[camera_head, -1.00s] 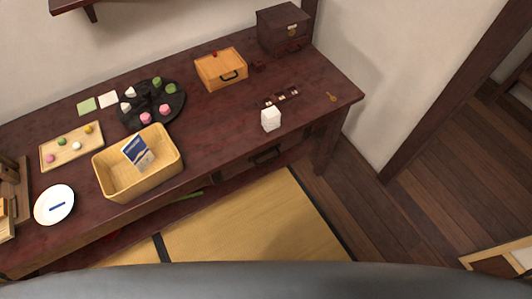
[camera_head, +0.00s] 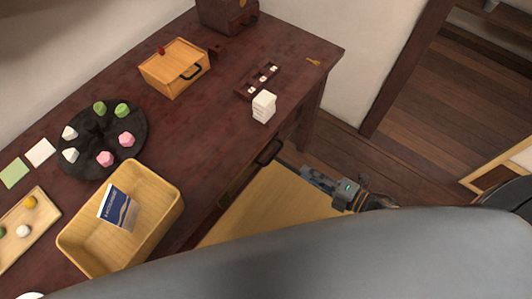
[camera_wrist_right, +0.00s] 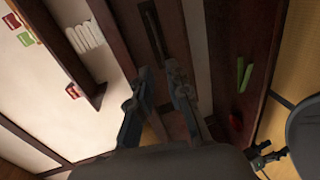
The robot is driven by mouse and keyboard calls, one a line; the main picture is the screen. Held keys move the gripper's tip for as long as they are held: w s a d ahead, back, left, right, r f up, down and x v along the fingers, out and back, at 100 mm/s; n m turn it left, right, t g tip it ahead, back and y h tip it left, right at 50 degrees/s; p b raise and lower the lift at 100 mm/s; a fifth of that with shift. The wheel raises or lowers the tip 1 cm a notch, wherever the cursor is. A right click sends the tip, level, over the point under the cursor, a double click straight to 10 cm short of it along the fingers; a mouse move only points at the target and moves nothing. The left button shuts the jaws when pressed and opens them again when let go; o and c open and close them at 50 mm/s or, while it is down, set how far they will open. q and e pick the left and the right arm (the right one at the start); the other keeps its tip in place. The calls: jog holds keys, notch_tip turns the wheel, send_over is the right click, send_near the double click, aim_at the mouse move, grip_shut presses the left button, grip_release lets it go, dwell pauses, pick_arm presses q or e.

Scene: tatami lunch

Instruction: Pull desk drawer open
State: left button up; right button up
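The desk drawer (camera_head: 238,180) is under the front edge of the dark red desk (camera_head: 215,115), and no gap shows at it. Its dark handle (camera_head: 268,151) sticks out near the right end. In the right wrist view a dark bar, apparently this handle (camera_wrist_right: 153,34), lies just beyond the fingertips. My right gripper (camera_head: 304,172) comes from the right, just in front of the handle. In its wrist view the two fingers (camera_wrist_right: 158,70) stand apart with nothing between them; contact with the handle is not visible. My left gripper is not in view.
On the desk are a white block stack (camera_head: 264,106), a wooden box (camera_head: 174,67), a basket (camera_head: 152,190) and a black round tray (camera_head: 85,122). A desk leg (camera_head: 309,122) stands near my right gripper. Tatami (camera_head: 275,205) lies in front.

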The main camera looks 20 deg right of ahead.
aim_at(274, 155)
jog(key=x, duration=1.3)
jog(key=shift+w+f, duration=0.1)
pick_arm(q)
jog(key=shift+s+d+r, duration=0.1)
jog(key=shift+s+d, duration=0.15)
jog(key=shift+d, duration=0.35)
pick_arm(e)
jog(key=shift+d, duration=0.1)
grip_shut()
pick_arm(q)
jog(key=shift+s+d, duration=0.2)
